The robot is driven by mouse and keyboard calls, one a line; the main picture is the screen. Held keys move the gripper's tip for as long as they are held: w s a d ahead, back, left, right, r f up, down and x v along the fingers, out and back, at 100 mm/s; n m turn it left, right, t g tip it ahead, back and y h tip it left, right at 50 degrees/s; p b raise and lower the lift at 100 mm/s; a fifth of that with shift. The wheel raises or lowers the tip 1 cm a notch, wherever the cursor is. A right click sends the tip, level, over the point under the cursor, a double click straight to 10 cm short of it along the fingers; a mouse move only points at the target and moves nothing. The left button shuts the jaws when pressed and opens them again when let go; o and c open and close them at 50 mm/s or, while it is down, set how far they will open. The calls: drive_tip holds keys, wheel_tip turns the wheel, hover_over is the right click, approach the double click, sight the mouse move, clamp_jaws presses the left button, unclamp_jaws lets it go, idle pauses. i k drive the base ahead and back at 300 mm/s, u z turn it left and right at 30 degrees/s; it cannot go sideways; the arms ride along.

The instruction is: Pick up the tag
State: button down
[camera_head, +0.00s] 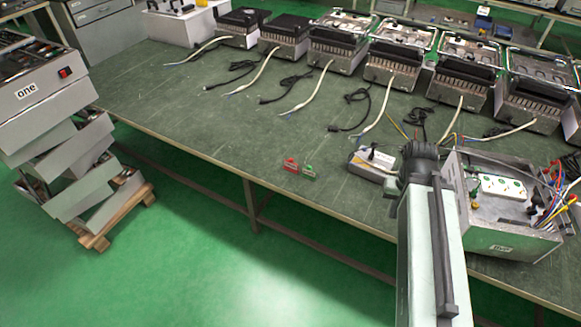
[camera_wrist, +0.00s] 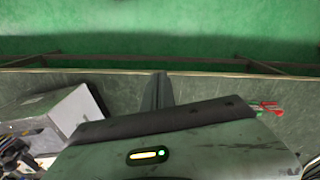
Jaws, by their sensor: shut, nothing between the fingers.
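Two small tags lie on the green tabletop near its front edge in the head view: a red tag (camera_head: 291,165) and, just right of it, a green tag (camera_head: 309,170). In the wrist view, the red tag (camera_wrist: 269,104) and the green tag (camera_wrist: 272,111) show at the right, partly cut off by my own wrist housing. My gripper (camera_wrist: 158,76) is shut and empty in the wrist view, its dark fingers close together and apart from both tags. In the head view my arm hides the gripper's fingertips.
The workbench (camera_head: 200,110) has free surface left of the tags. A grey box (camera_head: 373,163) lies close to their right, and an open case with sockets (camera_head: 503,215) stands further right. Several heating units with loose cables line the back. Stacked units (camera_head: 60,130) stand on a pallet at left.

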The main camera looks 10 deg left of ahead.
sight(289, 165)
drive_tip(key=u, duration=1)
drive_tip(key=i, duration=1.15)
drive_tip(key=u, duration=1.5)
